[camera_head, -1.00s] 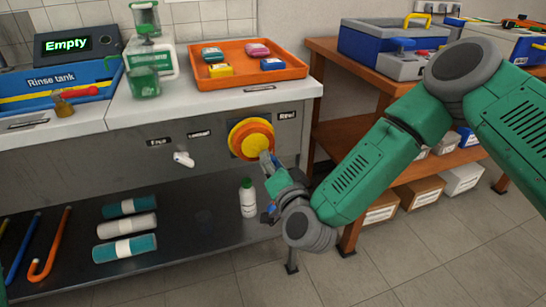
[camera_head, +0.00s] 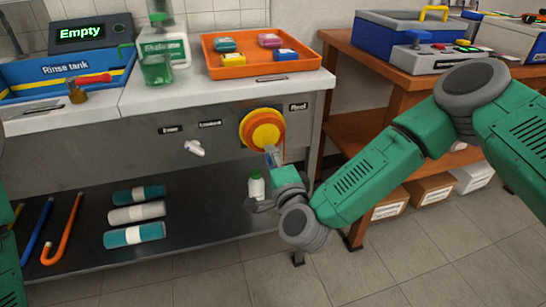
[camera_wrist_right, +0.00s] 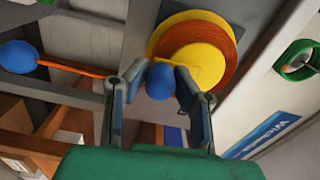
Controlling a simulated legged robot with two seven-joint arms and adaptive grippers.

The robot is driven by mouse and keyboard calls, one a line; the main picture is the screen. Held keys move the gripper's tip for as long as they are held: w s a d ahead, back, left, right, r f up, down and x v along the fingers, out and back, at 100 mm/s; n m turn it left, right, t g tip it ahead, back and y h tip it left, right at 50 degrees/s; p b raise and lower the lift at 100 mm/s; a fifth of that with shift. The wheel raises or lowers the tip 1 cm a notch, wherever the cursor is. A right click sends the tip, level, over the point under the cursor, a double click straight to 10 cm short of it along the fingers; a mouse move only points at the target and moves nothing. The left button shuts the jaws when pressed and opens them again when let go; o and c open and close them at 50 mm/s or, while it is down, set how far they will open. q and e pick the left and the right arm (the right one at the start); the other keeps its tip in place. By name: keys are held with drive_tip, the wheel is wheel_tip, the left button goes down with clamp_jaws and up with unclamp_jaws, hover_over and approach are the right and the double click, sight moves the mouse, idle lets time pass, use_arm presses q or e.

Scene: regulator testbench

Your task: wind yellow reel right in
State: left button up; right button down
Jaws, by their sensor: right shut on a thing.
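The yellow reel (camera_head: 264,133), a yellow disc with an orange rim, is mounted on the grey bench front below the right end of the counter. In the right wrist view the reel (camera_wrist_right: 205,50) is just beyond my fingers. My right gripper (camera_head: 273,157) is at the reel's lower edge. In the wrist view my right gripper (camera_wrist_right: 161,76) has its fingers on either side of a round blue knob (camera_wrist_right: 159,83) in front of the reel. A yellow bar shows beside the knob. In the head view the gripper hides the knob. My left gripper is out of view.
A white tap-like handle (camera_head: 195,148) sits left of the reel. A white bottle (camera_head: 256,185) stands on the lower shelf behind my right gripper. An orange tray (camera_head: 302,67) with small coloured boxes is on the counter above. A wooden bench (camera_head: 352,70) stands to the right.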

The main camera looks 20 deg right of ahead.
drive_tip(key=shift+f, duration=0.25)
drive_tip(key=c, duration=1.3)
unclamp_jaws()
drive_tip(key=shift+d+r, duration=0.1)
drive_tip(key=shift+c, duration=0.2)
drive_tip(key=s, duration=1.2)
drive_tip(key=shift+d, duration=0.2)
